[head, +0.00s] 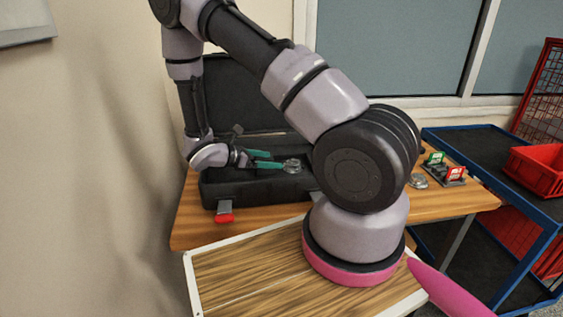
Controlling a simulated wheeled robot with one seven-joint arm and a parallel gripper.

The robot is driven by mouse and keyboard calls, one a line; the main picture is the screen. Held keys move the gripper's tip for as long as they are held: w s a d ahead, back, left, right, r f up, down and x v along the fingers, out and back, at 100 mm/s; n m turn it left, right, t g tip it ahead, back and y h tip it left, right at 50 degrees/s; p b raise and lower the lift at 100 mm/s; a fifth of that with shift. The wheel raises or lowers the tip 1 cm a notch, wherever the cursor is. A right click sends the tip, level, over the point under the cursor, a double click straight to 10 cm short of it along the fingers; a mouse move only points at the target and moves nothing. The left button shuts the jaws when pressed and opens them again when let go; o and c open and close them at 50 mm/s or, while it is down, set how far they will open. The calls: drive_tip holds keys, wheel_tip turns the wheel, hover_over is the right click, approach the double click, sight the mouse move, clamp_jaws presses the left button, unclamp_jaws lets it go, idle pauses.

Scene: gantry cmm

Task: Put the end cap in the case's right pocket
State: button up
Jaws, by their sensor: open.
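The black case (215,188) stands open on the wooden table, its lid raised at the back. A small round silver-grey metal part (292,166), which looks like the end cap, is in the case just right of my gripper's tips. My gripper (276,160) has teal fingers and is open. It reaches over the case from the left, and its fingers point right toward this part, with nothing visible between them. A similar round metal part (418,181) lies on the table right of the case; I cannot tell which is the end cap. My arm hides the case's right end and its pocket.
A small holder with green and red-white tags (447,172) stands at the table's right. A blue-framed cart (472,138) with a red bin (536,170) is farther right.

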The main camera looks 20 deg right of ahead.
drive_tip(key=shift+v, duration=1.6)
drive_tip(key=s+r+m+t+y, duration=0.2)
drive_tip(key=s+r+m+y, duration=0.3)
drive_tip(key=r+m, duration=0.3)
drive_tip(key=s+a+r+m+t+y, duration=0.1)
drive_tip(key=s+r+m+y, duration=0.4)
drive_tip(key=r, duration=1.1)
drive_tip(key=s+a+r+m+t+y, duration=0.1)
drive_tip(key=s+r+m+y, duration=0.4)
drive_tip(key=r, duration=0.8)
drive_tip(key=s+m+t, duration=0.1)
drive_tip(key=s+m, duration=0.2)
drive_tip(key=m, duration=0.2)
drive_tip(key=shift+s+a+m+t, duration=0.15)
drive_tip(key=shift+a+m+t, duration=0.05)
drive_tip(key=shift+m+t, duration=0.1)
drive_tip(key=shift+d+r, duration=0.1)
drive_tip(key=shift+r, duration=0.05)
